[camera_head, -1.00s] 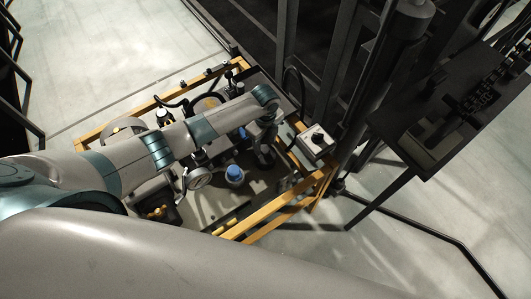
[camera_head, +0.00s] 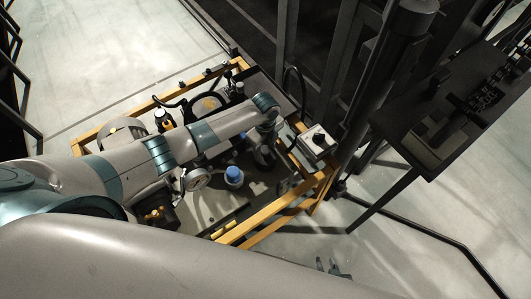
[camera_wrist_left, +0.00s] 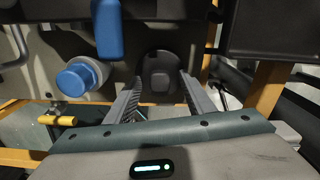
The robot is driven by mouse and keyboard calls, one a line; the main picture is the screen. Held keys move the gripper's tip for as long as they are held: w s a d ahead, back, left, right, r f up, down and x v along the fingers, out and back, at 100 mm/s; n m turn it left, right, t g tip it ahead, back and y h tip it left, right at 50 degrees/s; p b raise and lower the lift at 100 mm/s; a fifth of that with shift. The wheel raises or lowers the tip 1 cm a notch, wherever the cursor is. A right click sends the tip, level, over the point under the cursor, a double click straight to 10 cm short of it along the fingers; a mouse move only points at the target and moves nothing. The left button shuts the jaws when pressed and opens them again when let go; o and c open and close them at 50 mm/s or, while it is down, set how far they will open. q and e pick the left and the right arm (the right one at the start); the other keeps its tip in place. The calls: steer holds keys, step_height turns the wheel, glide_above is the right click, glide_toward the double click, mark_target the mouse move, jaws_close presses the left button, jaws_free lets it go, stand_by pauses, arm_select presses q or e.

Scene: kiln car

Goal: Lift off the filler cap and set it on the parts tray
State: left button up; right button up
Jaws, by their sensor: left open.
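A round blue cap (camera_head: 233,174) sits on a pale collar on the bench of the yellow-framed cart; it also shows in the left wrist view (camera_wrist_left: 78,79). A black round part with a squarish knob (camera_wrist_left: 160,70) lies beyond and between my left fingertips in that view. I cannot tell which of the two is the filler cap. My left gripper (camera_head: 264,158) points down over the bench, right of the blue cap; its fingers (camera_wrist_left: 160,88) are open and empty. My right gripper (camera_head: 328,267) shows only its tips, low in the head view, outside the cart. I cannot pick out the parts tray.
A gauge (camera_head: 196,180) stands left of the blue cap. A grey switch box (camera_head: 317,141) sits at the cart's right corner. A blue handle (camera_wrist_left: 108,30) rises close to my left fingers. The yellow rail (camera_head: 262,217) edges the bench. Open floor lies right of the cart.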

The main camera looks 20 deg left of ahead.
steer(key=shift+s+d+f, duration=0.1)
steer(key=shift+s+f, duration=0.05)
steer(key=shift+s, duration=0.1)
steer(key=shift+d, duration=0.15)
steer(key=shift+d+r, duration=0.2)
steer(key=shift+d, duration=0.1)
steer(key=shift+w, duration=0.15)
arm_select(q)
steer(key=shift+c, duration=0.9)
steer(key=c, duration=1)
steer(key=shift+c, duration=0.3)
arm_select(e)
steer(key=shift+a, duration=0.45)
steer(key=shift+a, duration=0.1)
